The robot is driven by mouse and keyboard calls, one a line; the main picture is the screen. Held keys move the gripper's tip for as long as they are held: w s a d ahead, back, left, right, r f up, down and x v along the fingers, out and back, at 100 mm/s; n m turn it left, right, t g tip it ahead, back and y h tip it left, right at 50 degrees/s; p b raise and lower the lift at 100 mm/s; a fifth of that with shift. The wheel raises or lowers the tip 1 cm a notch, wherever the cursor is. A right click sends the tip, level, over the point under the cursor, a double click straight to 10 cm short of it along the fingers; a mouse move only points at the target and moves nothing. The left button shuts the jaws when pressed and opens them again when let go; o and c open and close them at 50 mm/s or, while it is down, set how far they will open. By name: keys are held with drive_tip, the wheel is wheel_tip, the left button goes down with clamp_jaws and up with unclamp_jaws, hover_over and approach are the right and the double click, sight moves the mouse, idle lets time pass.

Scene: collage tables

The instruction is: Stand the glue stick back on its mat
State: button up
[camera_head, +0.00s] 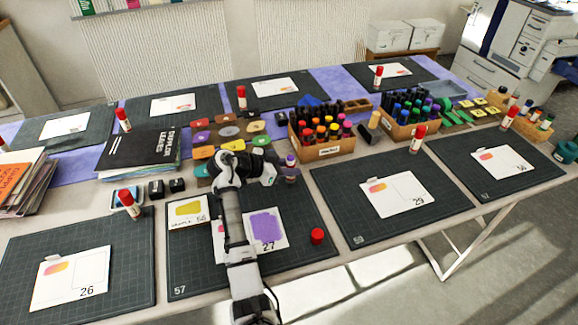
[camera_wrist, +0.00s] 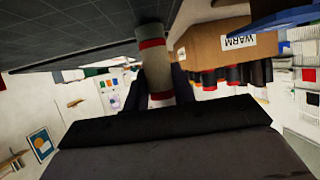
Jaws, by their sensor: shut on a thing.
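My gripper (camera_head: 281,174) is shut on the glue stick (camera_head: 291,170), over the back right part of the dark cutting mat (camera_head: 190,272) marked 57. The stick looks upright, with a purple top in the head view. In the wrist view, where the scene is upside down, the pale glue stick (camera_wrist: 150,28) with red bands lies between the dark fingers (camera_wrist: 160,88). Its base end is against the mat (camera_wrist: 60,40) in the picture; I cannot tell whether it touches. A red cap (camera_head: 317,236) stands apart on the mat's right side.
A cardboard box of warm-coloured bottles (camera_head: 318,152) stands just behind the gripper; its WARM label (camera_wrist: 240,42) shows in the wrist view. Card 27 (camera_head: 280,241) with a purple patch lies partly under my arm. Colour pads (camera_head: 204,152) and black blocks (camera_head: 156,190) stand left.

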drive_tip(key=shift+f+b, duration=0.55)
drive_tip(key=shift+b, duration=0.2)
drive_tip(key=o, duration=0.9)
drive_tip(key=shift+s+f, duration=0.15)
drive_tip(key=shift+r+p, duration=0.45)
drive_tip(key=shift+p, duration=0.2)
drive_tip(key=p+v, duration=0.1)
drive_tip(key=v, duration=1.1)
drive_tip(key=shift+r+p, duration=0.3)
drive_tip(key=shift+p, duration=0.1)
drive_tip(key=shift+w+r, duration=0.1)
drive_tip(key=shift+w, duration=0.1)
